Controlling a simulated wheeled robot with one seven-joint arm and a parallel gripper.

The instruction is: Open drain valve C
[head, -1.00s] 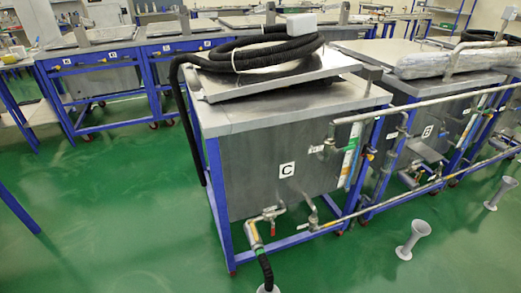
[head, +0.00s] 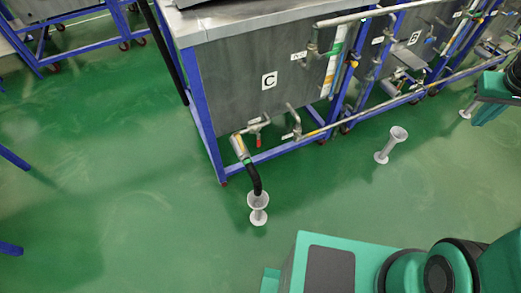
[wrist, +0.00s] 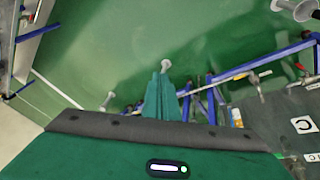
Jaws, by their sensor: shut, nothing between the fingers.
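Tank C (head: 235,95) is a grey metal tank in a blue frame with a white C label (head: 269,81). The drain valve with a red handle (head: 258,140) sits on a pipe low under the tank front. The handle hangs downward in the head view. The tank's C label (wrist: 303,124) and a small red-handled valve (wrist: 300,67) also show at the right of the wrist view. My gripper (wrist: 161,78) has its green fingers together and empty, well left of that valve in the wrist view. The fingers are not visible in the head view.
A black hose (head: 254,178) runs from the drain pipe into a grey floor funnel (head: 258,205). Another funnel (head: 391,144) stands to the right. A long pipe (head: 390,103) crosses low in front of the tanks. The green floor (head: 140,220) at the left is clear.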

